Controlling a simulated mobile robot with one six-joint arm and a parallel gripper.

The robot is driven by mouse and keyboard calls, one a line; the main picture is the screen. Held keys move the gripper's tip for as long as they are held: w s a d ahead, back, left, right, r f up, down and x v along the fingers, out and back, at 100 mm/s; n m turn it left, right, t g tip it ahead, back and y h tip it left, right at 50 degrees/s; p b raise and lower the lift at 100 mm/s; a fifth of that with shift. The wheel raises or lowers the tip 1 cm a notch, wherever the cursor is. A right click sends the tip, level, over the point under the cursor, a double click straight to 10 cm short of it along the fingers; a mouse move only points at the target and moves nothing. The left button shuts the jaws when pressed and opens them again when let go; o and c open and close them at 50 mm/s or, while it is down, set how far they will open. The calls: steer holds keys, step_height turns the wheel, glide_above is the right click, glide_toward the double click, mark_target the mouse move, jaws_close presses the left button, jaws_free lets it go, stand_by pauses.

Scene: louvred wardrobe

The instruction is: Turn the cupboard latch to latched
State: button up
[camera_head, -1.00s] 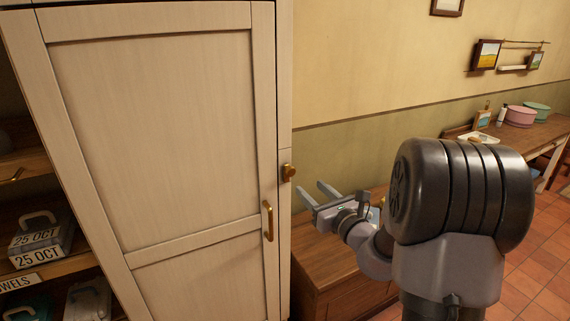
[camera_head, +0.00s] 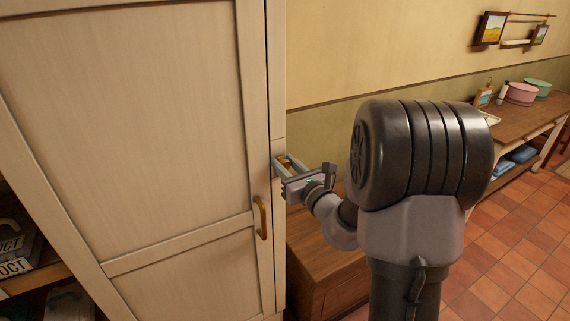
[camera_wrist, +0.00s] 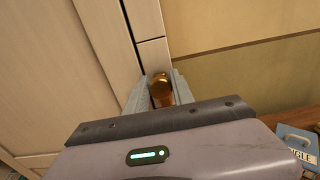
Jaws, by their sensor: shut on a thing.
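The cupboard door (camera_head: 150,120) is cream-coloured and looks shut, with a brass pull handle (camera_head: 262,218) low near its right edge. The brass latch knob (camera_wrist: 161,90) is on the narrow frame strip right of the door. In the head view the latch (camera_head: 284,162) is mostly hidden by my gripper (camera_head: 280,166). In the wrist view my gripper (camera_wrist: 159,92) has one finger on each side of the latch and is shut on it. I cannot tell the latch's turn position.
A low wooden chest (camera_head: 320,265) stands right of the cupboard, below my arm. Open shelves with labelled boxes (camera_head: 12,250) are at the left. A wooden side table (camera_head: 520,115) with tubs stands at the far right. A blue labelled box (camera_wrist: 298,142) shows in the wrist view.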

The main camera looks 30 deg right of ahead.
jaws_close()
steer(key=m+p, duration=0.3)
steer(key=p, duration=0.1)
steer(key=shift+r+m, duration=0.25)
steer(key=shift+m, duration=0.15)
steer(key=m+p, duration=0.4)
steer(key=p, duration=0.1)
steer(key=shift+d, duration=0.1)
steer(key=m+p, duration=0.5)
steer(key=shift+f+m+p, duration=0.1)
steer(key=shift+m+p, duration=0.2)
steer(key=shift+m, duration=0.1)
steer(key=shift+d+f+m+p, duration=0.1)
steer(key=shift+f+m+p, duration=0.1)
steer(key=shift+m+p, duration=1.8)
steer(key=shift+m, duration=0.3)
